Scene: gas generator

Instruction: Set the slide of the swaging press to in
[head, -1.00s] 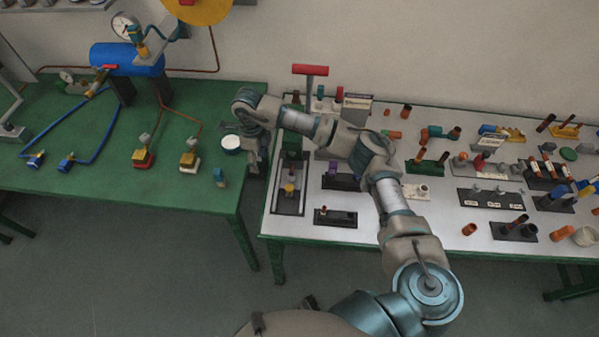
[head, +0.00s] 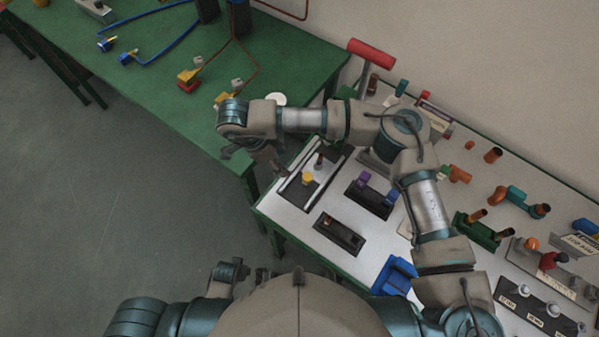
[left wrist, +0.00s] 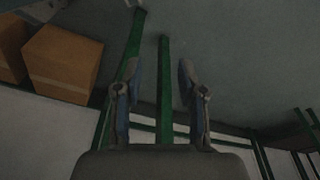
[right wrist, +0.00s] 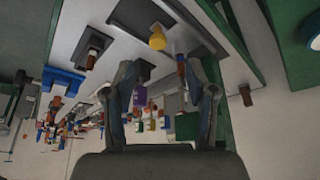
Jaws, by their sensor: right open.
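The swaging press stands at the left end of the white table, with a red lever handle (head: 372,53) rising at the back. Its slide has a yellow knob (head: 308,178) at the front part of a dark base between pale rails; the knob also shows in the right wrist view (right wrist: 157,38). My forearm hides part of the press. My right gripper (right wrist: 163,78) is open and empty, left of the knob in the head view and apart from it. My left gripper (left wrist: 162,72) is open and empty, away from the press.
The green table (head: 150,75) adjoins at the left, with hoses and small fittings. Right of the press are a dark block with purple and blue pieces (head: 372,196), a small black block (head: 339,234) and a blue item (head: 396,275). Cardboard boxes (left wrist: 62,62) show in the left wrist view.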

